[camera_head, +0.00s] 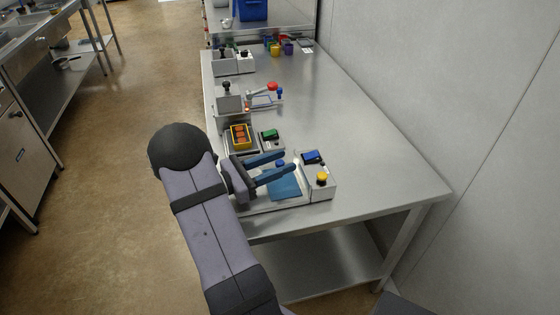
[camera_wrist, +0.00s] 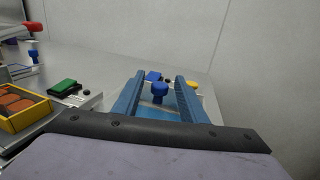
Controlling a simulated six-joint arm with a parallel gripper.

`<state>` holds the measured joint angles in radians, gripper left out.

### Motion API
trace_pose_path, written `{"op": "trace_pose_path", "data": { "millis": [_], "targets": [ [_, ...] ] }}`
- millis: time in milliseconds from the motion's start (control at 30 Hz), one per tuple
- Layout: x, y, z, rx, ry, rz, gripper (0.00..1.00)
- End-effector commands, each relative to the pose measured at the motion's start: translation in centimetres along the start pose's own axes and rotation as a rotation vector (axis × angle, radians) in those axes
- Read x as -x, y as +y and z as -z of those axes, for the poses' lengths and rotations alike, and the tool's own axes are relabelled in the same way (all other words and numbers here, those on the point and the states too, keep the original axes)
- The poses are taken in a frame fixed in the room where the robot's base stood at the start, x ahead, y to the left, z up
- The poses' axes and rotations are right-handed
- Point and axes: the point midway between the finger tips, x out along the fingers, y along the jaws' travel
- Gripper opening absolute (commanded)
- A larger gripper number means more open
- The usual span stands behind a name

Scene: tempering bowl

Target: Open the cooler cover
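A flat blue cover (camera_head: 285,187) lies on a grey base near the front of the steel table. A blue knob (camera_head: 280,163) stands by its far edge. The cover also shows in the wrist view (camera_wrist: 160,113), with the knob (camera_wrist: 159,90) above it. I take this to be the cooler cover; it looks flat and closed. My gripper (camera_head: 289,161) is open, its blue fingers reaching over the cover, one on each side of the knob. In the wrist view my gripper (camera_wrist: 160,76) shows gaps between the knob and both fingers. The fingers hide part of the cover.
A grey box with a yellow knob (camera_head: 322,176) and dark blue top stands just right of the cover. A yellow tray (camera_head: 232,147) of orange-brown pieces and a green block (camera_head: 270,134) lie behind. A red-ended lever (camera_head: 271,87) is farther back. The table's right side is clear.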

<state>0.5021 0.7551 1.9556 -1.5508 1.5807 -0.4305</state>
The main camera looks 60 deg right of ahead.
Motion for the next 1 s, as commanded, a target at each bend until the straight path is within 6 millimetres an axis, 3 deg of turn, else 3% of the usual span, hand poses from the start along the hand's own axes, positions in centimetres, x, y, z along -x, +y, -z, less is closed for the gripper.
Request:
{"op": "trace_pose_path", "data": {
  "millis": [333, 500, 667, 833, 1000],
  "targets": [
    [-0.4, 0.0, 0.0, 0.001, 0.001, -0.001, 0.38],
    [-0.3, 0.0, 0.0, 0.0, 0.001, -0.001, 0.0],
    [-0.2, 0.1, 0.0, 0.0, 0.001, -0.001, 0.0],
    [2.1, 0.8, -0.1, -0.001, 0.001, -0.007, 0.0],
    [6.7, 2.0, -0.1, -0.002, 0.0, -0.009, 0.0]
  ]
}}
